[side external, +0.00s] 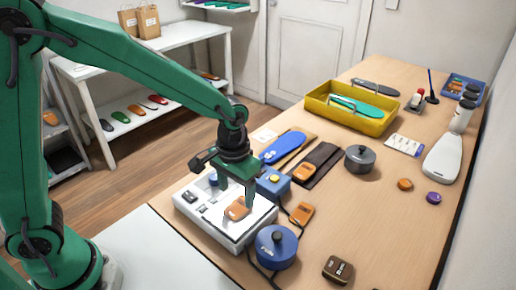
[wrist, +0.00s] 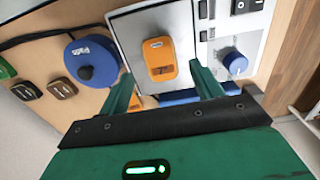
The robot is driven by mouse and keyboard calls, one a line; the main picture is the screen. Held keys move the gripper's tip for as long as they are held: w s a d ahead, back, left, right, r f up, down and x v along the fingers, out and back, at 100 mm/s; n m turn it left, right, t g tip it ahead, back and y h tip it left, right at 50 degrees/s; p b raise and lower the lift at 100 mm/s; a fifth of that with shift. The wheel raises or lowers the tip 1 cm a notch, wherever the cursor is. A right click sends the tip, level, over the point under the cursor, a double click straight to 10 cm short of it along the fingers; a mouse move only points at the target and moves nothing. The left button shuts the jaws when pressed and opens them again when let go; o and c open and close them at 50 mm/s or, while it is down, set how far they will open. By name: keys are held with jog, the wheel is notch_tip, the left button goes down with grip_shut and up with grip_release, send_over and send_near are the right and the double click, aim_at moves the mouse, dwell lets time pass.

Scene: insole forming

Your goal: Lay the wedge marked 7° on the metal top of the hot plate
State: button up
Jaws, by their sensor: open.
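An orange wedge (side external: 237,209) lies flat on the pale metal top of the hot plate (side external: 207,213). The wrist view shows the same wedge (wrist: 159,62) on the plate top (wrist: 126,32), with a small label too blurred to read. My gripper (side external: 236,193) is over the hot plate close to this wedge. Its two green fingers (wrist: 161,74) are apart, one to each side of the wedge's near end, and I see no grip on it. Two more orange wedges lie on the table, one right of the hot plate (side external: 301,214) and one on a dark mat (side external: 304,172); their marks are unreadable.
A blue round tin (side external: 276,250) stands close to the hot plate, with a cable beside it. A blue box (side external: 273,184) is behind. A brown piece (side external: 338,270) lies at the front right. A yellow tray (side external: 346,116) and a grey lidded pot (side external: 359,160) stand farther back.

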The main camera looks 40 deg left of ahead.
aim_at(237, 208)
notch_tip(237, 208, up, 8)
dwell(0.4)
dwell(0.5)
jog(key=s+a+r+t, duration=0.2)
jog(key=s+a+r, duration=0.1)
jog(key=s+a, duration=0.3)
jog(key=s+a+r+t, duration=0.3)
jog(key=s+a, duration=0.4)
jog(key=shift+s+r+t, duration=0.3)
jog(key=shift+s+r, duration=0.05)
jog(key=shift+c, duration=0.5)
dwell(0.6)
